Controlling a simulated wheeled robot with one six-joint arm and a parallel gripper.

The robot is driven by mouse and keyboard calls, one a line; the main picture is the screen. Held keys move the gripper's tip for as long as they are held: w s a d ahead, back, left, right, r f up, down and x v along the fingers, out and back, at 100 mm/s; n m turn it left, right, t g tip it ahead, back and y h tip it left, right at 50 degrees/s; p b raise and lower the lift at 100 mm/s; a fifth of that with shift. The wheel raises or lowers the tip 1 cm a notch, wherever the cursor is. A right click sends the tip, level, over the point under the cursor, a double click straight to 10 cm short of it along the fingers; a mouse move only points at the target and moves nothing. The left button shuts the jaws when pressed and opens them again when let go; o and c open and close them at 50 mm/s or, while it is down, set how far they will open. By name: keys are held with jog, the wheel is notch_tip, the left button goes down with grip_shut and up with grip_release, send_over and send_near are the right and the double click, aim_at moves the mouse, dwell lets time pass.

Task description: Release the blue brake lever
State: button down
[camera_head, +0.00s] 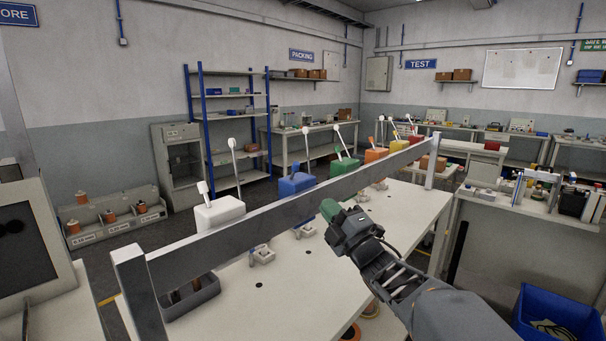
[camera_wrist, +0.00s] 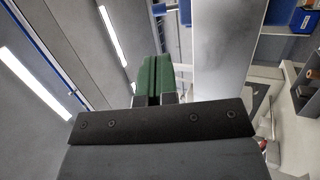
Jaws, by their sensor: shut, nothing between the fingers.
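The blue brake lever (camera_head: 296,185) is a blue box with a small blue paddle on top and an upright thin stalk with a white knob.
The grey rail (camera_head: 270,212) runs across the bench (camera_head: 235,290) between my gripper and the levers. A white lever unit (camera_head: 219,212) stands left of the blue one; green (camera_head: 345,166), orange (camera_head: 375,155), yellow and red ones stand right. A blue bin (camera_head: 560,312) is at lower right.

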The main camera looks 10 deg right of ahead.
aim_at(297, 169)
jog(key=p+x, duration=0.4)
jog(key=x, duration=0.8)
jog(key=shift+r+p, duration=0.1)
jog(key=shift+p, duration=0.25)
